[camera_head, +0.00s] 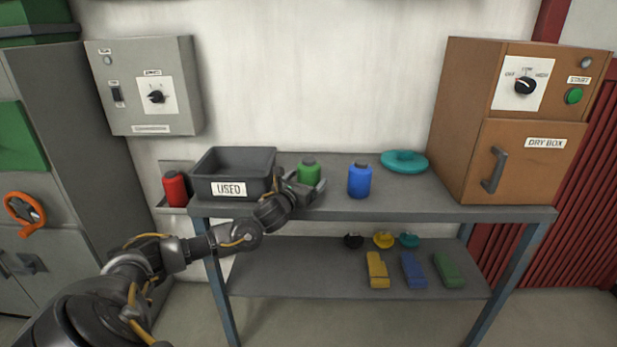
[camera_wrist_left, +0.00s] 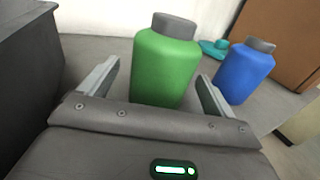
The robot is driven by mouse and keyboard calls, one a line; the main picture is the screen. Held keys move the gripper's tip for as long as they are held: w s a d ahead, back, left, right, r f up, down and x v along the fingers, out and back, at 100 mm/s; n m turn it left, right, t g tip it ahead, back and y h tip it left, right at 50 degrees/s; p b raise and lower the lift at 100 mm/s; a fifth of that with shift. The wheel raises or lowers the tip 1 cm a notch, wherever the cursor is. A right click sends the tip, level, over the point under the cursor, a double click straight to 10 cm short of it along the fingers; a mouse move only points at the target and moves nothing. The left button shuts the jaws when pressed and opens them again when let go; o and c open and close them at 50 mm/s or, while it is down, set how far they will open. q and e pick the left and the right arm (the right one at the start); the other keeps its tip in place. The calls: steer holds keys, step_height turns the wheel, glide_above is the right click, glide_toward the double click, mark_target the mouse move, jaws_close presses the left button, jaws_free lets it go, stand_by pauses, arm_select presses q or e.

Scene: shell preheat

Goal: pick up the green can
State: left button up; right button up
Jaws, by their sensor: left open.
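The green can (camera_head: 308,172) stands upright on the grey table's top, right of the bin marked USED. In the left wrist view the green can (camera_wrist_left: 165,62) stands between the two fingers, with gaps at both sides. My left gripper (camera_head: 303,188) is open around the can's near side; in its wrist view the fingers (camera_wrist_left: 156,85) are spread. The can's lower part is partly hidden by the gripper in the head view. My right gripper is out of view.
The dark USED bin (camera_head: 207,185) stands close left of my gripper. A blue can (camera_head: 359,180) stands to the right, a teal disc (camera_head: 404,161) behind it. The brown dry box (camera_head: 518,150) is at the right end. A red can (camera_head: 174,188) is at the left.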

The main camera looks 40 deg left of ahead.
mark_target(311, 165)
arm_select(q)
steer(key=x, duration=0.4)
steer(key=shift+d, duration=0.1)
steer(key=c, duration=1.3)
steer(key=shift+r, duration=0.5)
step_height(311, 165, up, 3)
steer(key=shift+s+f, duration=0.15)
steer(key=shift+f, duration=0.05)
steer(key=s+r, duration=0.2)
steer(key=r, duration=0.1)
steer(key=s+r, duration=0.2)
steer(key=s, duration=0.1)
steer(key=shift+d+r, duration=0.2)
steer(key=shift+r, duration=0.2)
steer(key=shift+s+d+r+b, duration=0.25)
steer(key=shift+s+r, duration=0.35)
steer(key=shift+s, duration=0.85)
steer(key=shift+s+d+r+b, duration=0.25)
steer(key=shift+s+r, duration=0.35)
steer(key=shift+s, duration=0.85)
steer(key=shift+s+d+r+b, duration=0.1)
steer(key=shift+s+r+b, duration=0.35)
steer(key=shift+s, duration=1)
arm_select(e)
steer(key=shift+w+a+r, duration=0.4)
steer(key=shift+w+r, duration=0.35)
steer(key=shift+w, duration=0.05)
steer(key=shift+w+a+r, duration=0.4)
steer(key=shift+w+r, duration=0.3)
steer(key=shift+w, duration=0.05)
